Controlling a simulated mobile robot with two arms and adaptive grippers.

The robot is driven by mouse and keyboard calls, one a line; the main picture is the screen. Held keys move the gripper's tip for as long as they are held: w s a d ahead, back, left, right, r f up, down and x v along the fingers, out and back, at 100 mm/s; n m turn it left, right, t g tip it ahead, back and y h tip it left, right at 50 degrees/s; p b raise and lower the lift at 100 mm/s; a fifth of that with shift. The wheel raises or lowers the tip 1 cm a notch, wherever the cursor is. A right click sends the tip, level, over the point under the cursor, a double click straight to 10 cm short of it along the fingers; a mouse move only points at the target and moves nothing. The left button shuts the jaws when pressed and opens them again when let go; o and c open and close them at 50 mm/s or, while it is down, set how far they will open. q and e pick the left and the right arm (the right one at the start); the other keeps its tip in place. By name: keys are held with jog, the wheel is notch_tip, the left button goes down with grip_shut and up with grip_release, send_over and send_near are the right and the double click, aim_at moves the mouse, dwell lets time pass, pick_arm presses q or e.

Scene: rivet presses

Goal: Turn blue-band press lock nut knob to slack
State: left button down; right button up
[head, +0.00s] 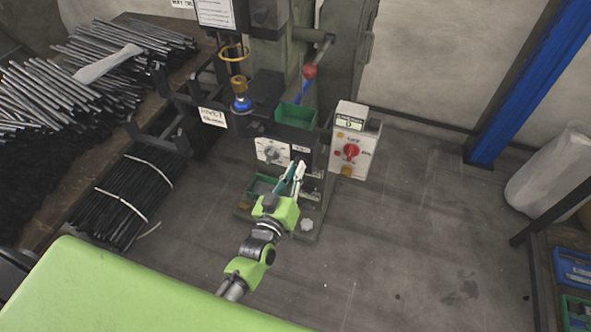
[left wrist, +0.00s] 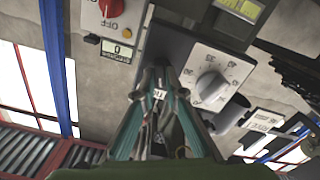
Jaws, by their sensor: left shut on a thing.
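The press with the blue band (head: 242,104) stands at centre in the head view. Its black front block carries a white dial plate (head: 268,151) with a pale knob (left wrist: 212,86). My left gripper (head: 298,168) reaches up to the block, right of the dial plate. In the left wrist view its fingers (left wrist: 160,92) are closed together over a small label on the black face. They are shut on the lock nut knob, which the fingers hide; its setting cannot be read. The dial's knob is beside the fingers, apart from them. My right gripper is not in view.
A control box (head: 346,120) with a red switch (head: 351,152) stands close right of the gripper. Green bins (head: 297,115) sit on the press. Racks of dark rods (head: 60,85) fill the left. The floor to the right (head: 420,220) is clear.

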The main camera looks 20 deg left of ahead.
pick_arm(q)
jog(key=shift+a+f+n+b, duration=0.1)
jog(key=shift+n+b, duration=0.5)
jog(key=shift+n, duration=2.55)
jog(key=shift+a+f+n+b, duration=0.1)
jog(key=shift+n+b, duration=0.45)
jog(key=shift+n, duration=2.6)
jog(key=c, duration=2.1)
grip_release()
jog(key=shift+s, duration=0.1)
